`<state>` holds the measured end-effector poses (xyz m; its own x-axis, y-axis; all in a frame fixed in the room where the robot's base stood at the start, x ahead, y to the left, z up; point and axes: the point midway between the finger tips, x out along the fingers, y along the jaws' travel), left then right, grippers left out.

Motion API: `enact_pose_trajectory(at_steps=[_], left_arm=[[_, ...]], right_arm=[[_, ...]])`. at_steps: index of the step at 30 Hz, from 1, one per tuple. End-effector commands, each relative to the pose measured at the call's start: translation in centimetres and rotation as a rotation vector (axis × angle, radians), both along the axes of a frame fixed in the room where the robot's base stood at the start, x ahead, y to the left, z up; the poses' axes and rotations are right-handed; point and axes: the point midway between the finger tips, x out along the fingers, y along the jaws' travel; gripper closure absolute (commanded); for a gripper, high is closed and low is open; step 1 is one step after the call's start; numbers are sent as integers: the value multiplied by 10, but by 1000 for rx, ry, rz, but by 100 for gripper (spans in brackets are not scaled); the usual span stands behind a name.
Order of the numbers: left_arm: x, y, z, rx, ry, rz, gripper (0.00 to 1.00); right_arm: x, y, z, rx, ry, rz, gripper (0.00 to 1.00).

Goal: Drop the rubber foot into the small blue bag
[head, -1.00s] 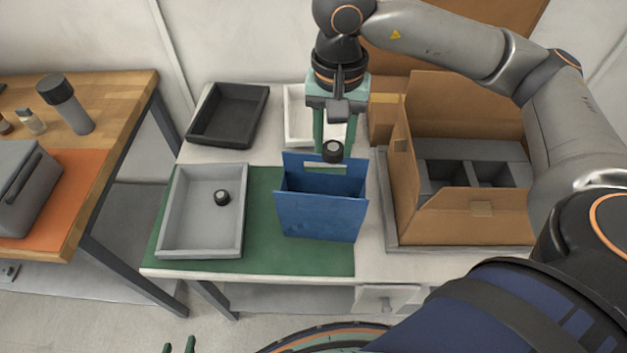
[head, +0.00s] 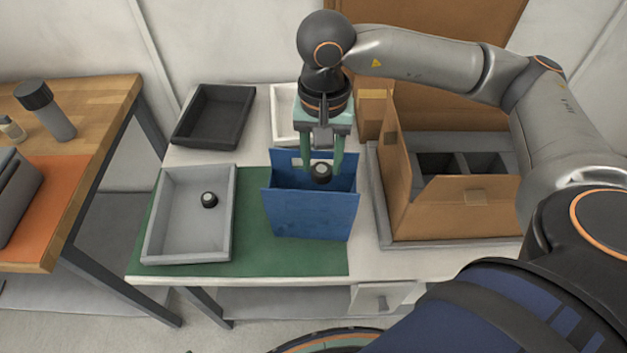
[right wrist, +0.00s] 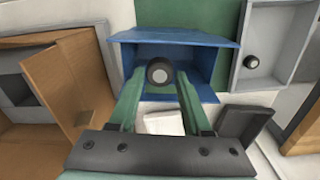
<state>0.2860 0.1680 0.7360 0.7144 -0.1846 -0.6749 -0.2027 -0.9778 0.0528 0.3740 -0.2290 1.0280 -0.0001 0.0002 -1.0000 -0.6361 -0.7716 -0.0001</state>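The small blue bag (head: 312,213) stands upright and open on the green mat of the table. My right gripper (head: 322,172) points down into the bag's opening. It is shut on a black rubber foot (head: 320,172) with a pale centre. In the right wrist view the rubber foot (right wrist: 159,72) sits between the green fingertips, over the inside of the blue bag (right wrist: 205,60). A second rubber foot (head: 209,200) lies in the grey tray (head: 148,243); it also shows in the right wrist view (right wrist: 251,62). My left gripper is not in view.
A cardboard box (head: 440,215) with grey dividers stands close to the right of the bag. A black tray (head: 176,137) and a white tray (head: 283,128) are behind. A wooden-topped bench (head: 110,100) stands at the left.

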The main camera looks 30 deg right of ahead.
Motion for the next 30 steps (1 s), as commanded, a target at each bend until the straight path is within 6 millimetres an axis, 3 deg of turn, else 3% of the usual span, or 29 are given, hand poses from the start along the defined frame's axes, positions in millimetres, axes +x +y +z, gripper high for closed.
enact_pose_trajectory(at_steps=[1, 7, 17, 23, 30], left_arm=[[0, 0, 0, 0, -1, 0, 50], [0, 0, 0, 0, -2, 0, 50], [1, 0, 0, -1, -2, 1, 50], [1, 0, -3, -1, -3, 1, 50], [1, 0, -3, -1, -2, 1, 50]], right_arm=[[0, 0, 0, 0, 0, 0, 45], [0, 0, 0, 0, 0, 0, 22], [1, 0, 4, -1, -2, 0, 22], [2, 1, 35, 1, -6, 1, 22], [1, 0, 92, 0, -6, 0, 22]])
